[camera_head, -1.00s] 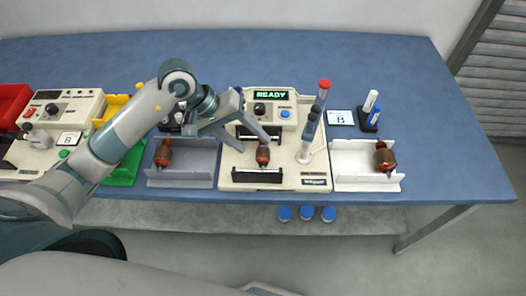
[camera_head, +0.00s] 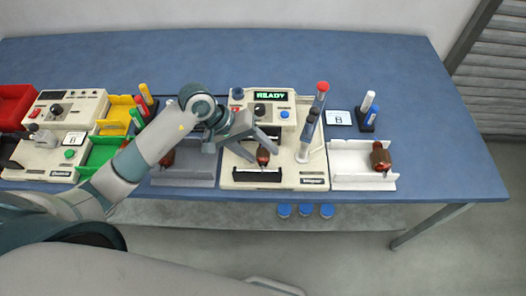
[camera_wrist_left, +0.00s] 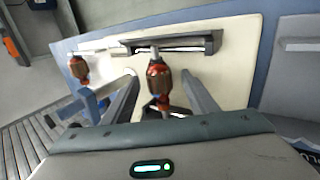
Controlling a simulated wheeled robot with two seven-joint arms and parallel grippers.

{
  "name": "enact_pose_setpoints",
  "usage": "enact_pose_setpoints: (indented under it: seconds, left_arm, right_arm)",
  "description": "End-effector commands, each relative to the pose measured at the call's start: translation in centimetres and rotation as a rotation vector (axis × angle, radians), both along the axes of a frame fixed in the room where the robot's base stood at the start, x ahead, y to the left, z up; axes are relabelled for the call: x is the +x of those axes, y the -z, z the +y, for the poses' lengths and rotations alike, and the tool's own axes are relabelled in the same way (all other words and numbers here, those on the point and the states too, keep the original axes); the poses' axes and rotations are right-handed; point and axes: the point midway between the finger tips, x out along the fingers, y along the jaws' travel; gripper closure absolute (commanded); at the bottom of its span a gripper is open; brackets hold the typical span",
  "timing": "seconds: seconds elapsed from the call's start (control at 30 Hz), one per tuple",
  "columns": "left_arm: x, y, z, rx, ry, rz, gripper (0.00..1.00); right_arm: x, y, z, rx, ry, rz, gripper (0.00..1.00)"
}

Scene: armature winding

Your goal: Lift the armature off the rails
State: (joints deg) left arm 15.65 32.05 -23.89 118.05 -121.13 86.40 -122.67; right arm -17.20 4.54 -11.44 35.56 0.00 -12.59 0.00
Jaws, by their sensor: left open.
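The armature (camera_head: 263,157), with a copper-brown body and red ends on a thin shaft, sits on the black rails (camera_head: 258,177) of the cream winding machine (camera_head: 311,174). My left gripper (camera_head: 260,154) is open just at this armature. In the left wrist view the armature (camera_wrist_left: 160,82) lies between the two spread fingers of the left gripper (camera_wrist_left: 160,80), with a gap showing on each side. Whether the fingers are level with it is hard to tell. My right gripper is not in view.
A white tray (camera_head: 350,183) with another armature (camera_head: 380,158) stands to the right. A grey tray (camera_head: 185,180) with an armature partly behind my arm is to the left. Upright red-topped and blue-topped tools (camera_head: 320,95) stand close to the right of the rails. The display reads READY.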

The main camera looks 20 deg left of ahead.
Motion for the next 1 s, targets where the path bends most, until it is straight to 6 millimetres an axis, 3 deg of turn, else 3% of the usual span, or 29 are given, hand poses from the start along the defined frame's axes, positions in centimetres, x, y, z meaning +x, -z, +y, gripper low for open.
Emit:
enact_pose_setpoints:
  seconds: [0.23,0.43,1.0]
  left_arm:
    - [0.0,0.0,0.0,0.0,0.0,0.0,0.5]
    - [0.0,0.0,0.0,0.0,0.0,0.0,0.97]
    - [0.1,-1.3,0.0,0.001,0.001,-0.003,0.98]
  right_arm:
    - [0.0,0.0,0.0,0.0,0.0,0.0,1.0]
    - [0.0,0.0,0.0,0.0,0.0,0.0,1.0]
    - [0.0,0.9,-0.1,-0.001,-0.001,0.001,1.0]
